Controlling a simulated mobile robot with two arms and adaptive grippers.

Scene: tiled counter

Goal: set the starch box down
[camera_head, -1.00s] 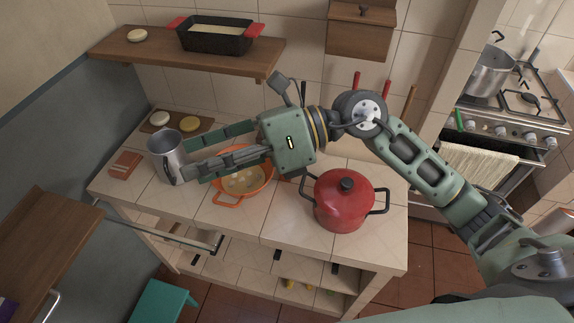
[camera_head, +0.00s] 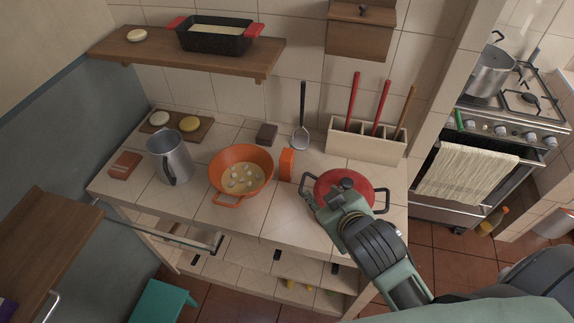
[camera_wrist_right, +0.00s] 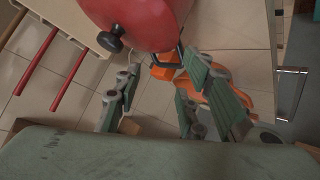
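I cannot read any label; the small upright orange box (camera_head: 286,164) is the likeliest starch box. It stands on the tiled counter just right of the orange colander-like bowl (camera_head: 241,172). It also shows in the right wrist view (camera_wrist_right: 163,70), beyond the fingers. My right gripper (camera_head: 338,207) is in front of and over the red lidded pot (camera_head: 327,186), partly hiding it. In the right wrist view its fingers (camera_wrist_right: 160,88) are spread apart with nothing between them. My left gripper is not in view.
A grey metal jug (camera_head: 170,158), a reddish-brown flat block (camera_head: 125,165) and a dark small box (camera_head: 266,135) stand on the counter. A utensil holder (camera_head: 365,145) stands behind the pot. Bare tiles lie in front of the bowl.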

